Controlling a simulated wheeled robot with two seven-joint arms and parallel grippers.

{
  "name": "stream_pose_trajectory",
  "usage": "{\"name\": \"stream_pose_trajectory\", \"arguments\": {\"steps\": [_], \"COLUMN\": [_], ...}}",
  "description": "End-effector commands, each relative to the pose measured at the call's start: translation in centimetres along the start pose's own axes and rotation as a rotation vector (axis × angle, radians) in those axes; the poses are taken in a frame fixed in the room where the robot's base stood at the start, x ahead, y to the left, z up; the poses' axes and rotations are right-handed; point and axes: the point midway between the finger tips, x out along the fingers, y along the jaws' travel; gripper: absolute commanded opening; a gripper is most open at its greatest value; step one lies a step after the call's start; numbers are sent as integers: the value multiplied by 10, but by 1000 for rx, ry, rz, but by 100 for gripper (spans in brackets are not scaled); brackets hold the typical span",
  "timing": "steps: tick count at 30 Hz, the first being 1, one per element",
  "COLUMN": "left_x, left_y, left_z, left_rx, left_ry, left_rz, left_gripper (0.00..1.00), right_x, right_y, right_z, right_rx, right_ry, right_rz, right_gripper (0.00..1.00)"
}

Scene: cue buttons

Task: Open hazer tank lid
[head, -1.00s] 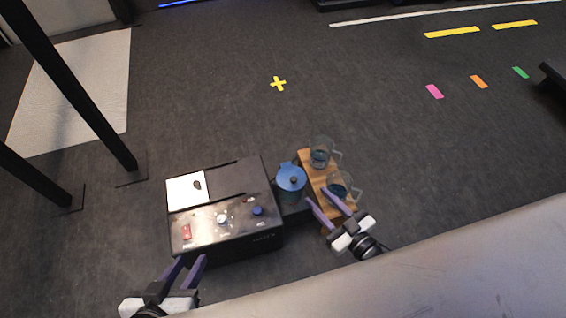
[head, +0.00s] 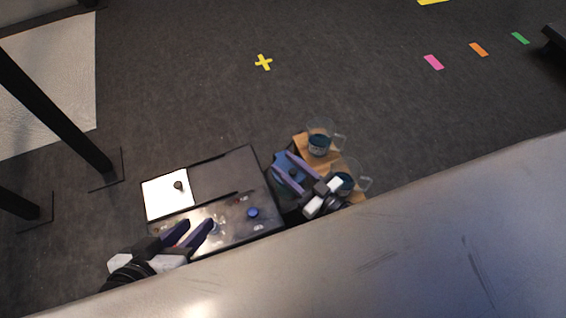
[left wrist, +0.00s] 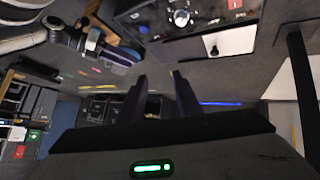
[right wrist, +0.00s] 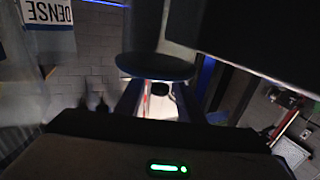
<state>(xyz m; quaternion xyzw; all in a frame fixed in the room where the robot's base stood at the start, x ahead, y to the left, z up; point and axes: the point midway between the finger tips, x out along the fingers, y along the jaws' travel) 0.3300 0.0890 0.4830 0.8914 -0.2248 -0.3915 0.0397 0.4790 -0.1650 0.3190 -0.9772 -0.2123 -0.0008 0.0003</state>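The hazer (head: 240,175) is a black box with a control panel on its near side. A white square lid (head: 160,194) with a small black knob lies flat on its top left; it also shows in the left wrist view (left wrist: 225,44). My left gripper (head: 200,223) is open and empty over the panel's near left part, short of the lid.
Black posts (head: 60,120) stand on the left. A blue knob (head: 253,213) is on the panel. The floor behind the hazer is clear.

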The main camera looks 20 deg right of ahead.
Motion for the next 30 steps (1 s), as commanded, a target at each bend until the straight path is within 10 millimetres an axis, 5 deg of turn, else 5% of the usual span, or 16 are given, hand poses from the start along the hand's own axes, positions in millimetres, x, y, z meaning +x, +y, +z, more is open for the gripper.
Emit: {"name": "stream_pose_trajectory", "arguments": {"steps": [14,21,30], "left_x": [-2,-2,-4], "left_y": [4,4,4], "left_z": [-5,-5,-7], "left_rx": [-7,-7,-3], "left_ry": [24,24,20], "left_rz": [16,15,9], "left_gripper": [31,31,31], "right_x": [19,19,19], "right_y": [0,0,0], "right_z": [0,0,-2], "right_rx": [1,0,5], "right_ry": [-1,-2,-13], "right_rz": [1,1,0], "right_gripper": [35,0,0]}}
